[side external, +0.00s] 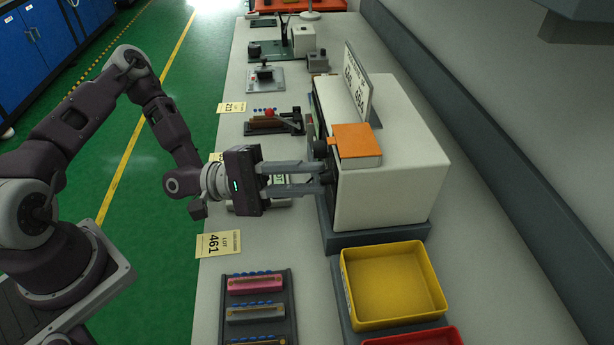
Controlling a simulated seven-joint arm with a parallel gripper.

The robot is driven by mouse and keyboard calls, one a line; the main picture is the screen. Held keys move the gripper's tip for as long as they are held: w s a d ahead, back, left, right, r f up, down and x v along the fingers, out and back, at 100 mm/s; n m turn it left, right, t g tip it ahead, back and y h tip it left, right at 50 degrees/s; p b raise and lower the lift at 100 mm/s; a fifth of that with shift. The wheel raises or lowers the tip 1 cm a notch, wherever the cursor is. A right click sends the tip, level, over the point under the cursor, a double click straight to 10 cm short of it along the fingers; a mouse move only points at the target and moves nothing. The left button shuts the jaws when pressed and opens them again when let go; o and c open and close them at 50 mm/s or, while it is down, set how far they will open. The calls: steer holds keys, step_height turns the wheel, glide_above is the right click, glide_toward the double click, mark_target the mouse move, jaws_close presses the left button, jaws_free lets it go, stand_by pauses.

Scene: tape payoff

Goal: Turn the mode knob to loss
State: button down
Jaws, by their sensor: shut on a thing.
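A white instrument box (402,182) stands on the bench, its dark front panel facing left towards my arm. My gripper (323,178) reaches level to that panel from the left. Its two long grey fingers are shut on a small dark knob at the panel, mostly hidden between the fingertips. Another dark round knob (321,149) sits farther back on the same panel, clear of the fingers. The panel is seen almost edge-on, so I cannot read the mode labels or tell where the held knob points.
An orange book (357,145) and a white sign (357,86) are on top of the box. A yellow bin (394,286) stands in front, with a red bin (420,338) nearer. A dark rack (257,301) holds coloured pieces. Several fixtures stand farther back along the bench.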

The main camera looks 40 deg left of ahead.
steer(key=shift+w+a+r+m, duration=0.1)
steer(key=shift+m, duration=0.6)
steer(key=c, duration=1.3)
jaws_free()
steer(key=shift+g, duration=0.3)
steer(key=v, duration=0.7)
steer(key=shift+m, duration=0.3)
